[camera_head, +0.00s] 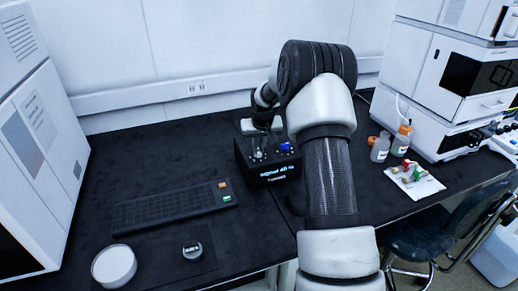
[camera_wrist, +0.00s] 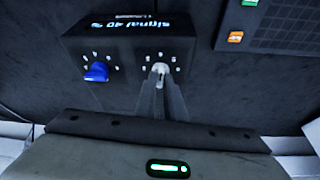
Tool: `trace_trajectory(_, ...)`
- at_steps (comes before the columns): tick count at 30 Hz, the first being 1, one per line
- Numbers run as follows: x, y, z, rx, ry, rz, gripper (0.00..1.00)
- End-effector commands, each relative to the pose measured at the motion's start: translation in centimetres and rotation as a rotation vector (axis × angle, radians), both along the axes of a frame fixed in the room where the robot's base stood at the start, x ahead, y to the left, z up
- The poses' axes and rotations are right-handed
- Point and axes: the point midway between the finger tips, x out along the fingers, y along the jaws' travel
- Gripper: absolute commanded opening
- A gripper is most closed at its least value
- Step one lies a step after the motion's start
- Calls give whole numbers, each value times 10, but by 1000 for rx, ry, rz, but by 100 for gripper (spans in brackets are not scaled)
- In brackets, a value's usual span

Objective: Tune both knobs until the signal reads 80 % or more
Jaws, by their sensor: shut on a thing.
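A black tuning box (camera_head: 268,172) stands on the dark bench, partly behind my arm in the head view. Its lit display (camera_wrist: 131,25) appears upside down in the wrist view and reads about "signal 40 %". A blue knob (camera_wrist: 97,72), also visible in the head view (camera_head: 286,146), has white dial marks around it. A white-grey knob (camera_wrist: 161,68) sits beside it with its own dial marks. My gripper (camera_wrist: 160,80) is shut on the white-grey knob from above. The fingers hide part of that knob, so its exact setting is hard to read.
A white round container (camera_head: 114,265) and a small device (camera_head: 192,250) are near the front edge. Bottles (camera_head: 380,147) and a white tray (camera_head: 428,188) stand right of my arm. Instruments flank the bench.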

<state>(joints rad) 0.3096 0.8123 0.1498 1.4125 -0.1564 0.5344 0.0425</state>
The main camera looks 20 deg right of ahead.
Motion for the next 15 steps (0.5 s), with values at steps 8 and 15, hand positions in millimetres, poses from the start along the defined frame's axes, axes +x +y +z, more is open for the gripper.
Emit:
trace_trajectory(8, 2, 5, -1, -2, -2, -228, 0)
trace_trajectory(15, 3, 6, 0, -3, -2, -418, 0)
